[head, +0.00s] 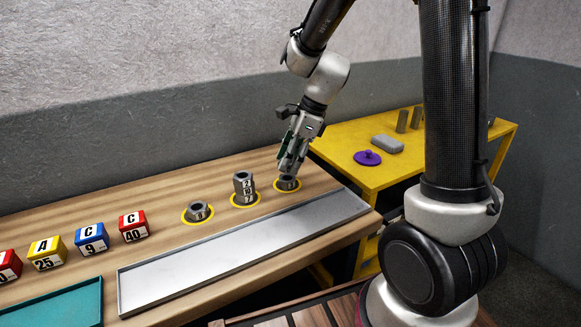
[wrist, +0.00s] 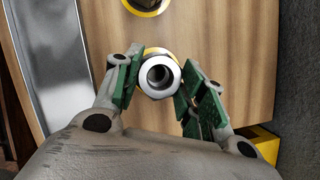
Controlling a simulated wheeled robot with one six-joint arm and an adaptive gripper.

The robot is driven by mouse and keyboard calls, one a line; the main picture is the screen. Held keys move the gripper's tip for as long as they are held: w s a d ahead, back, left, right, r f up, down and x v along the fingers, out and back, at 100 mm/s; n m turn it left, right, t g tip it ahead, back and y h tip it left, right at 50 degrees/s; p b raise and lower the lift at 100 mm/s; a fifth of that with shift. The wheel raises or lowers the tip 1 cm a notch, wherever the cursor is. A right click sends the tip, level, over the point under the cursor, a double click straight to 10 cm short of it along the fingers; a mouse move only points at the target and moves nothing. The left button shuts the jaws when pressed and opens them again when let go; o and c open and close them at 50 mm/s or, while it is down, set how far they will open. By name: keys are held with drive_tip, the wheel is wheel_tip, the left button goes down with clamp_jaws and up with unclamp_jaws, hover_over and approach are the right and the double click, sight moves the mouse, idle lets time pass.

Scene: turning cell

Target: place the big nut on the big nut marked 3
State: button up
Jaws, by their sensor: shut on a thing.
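My gripper (head: 289,170) points down over the right-hand yellow ring. A grey nut (head: 288,184) sits at that ring, right under the fingertips. In the wrist view a round-bored metal nut (wrist: 158,75) is between the green finger pads of my gripper (wrist: 157,88), which are shut on it. A yellow edge shows behind it. A stack of grey nuts (head: 244,187) with number labels stands on the middle yellow ring. A single low nut (head: 198,211) with a label sits on the left yellow ring. I cannot read for sure which nut is marked 3.
A long grey metal tray (head: 240,250) lies along the front of the wooden table. Several coloured lettered blocks (head: 90,238) and a teal tray (head: 55,305) are to the left. A yellow table (head: 350,168) at the right holds a purple lidded piece (head: 367,158) and grey metal parts (head: 387,144).

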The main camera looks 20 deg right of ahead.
drive_tip(key=shift+f, duration=1.3)
drive_tip(key=shift+f, duration=0.15)
drive_tip(key=o, duration=1.1)
drive_tip(key=shift+o, duration=0.2)
drive_tip(key=v, duration=1.2)
drive_tip(key=s+d+r+n+t+h, duration=0.1)
drive_tip(key=s+d+n, duration=0.4)
drive_tip(key=s+n, duration=0.5)
drive_tip(key=s+d+r+n+t+h, duration=0.2)
drive_tip(key=s+d+r+n+h, duration=0.1)
drive_tip(key=s+n, duration=0.7)
drive_tip(key=shift+s+d+r, duration=0.45)
drive_tip(key=shift+d+r, duration=0.2)
drive_tip(key=shift+d, duration=0.25)
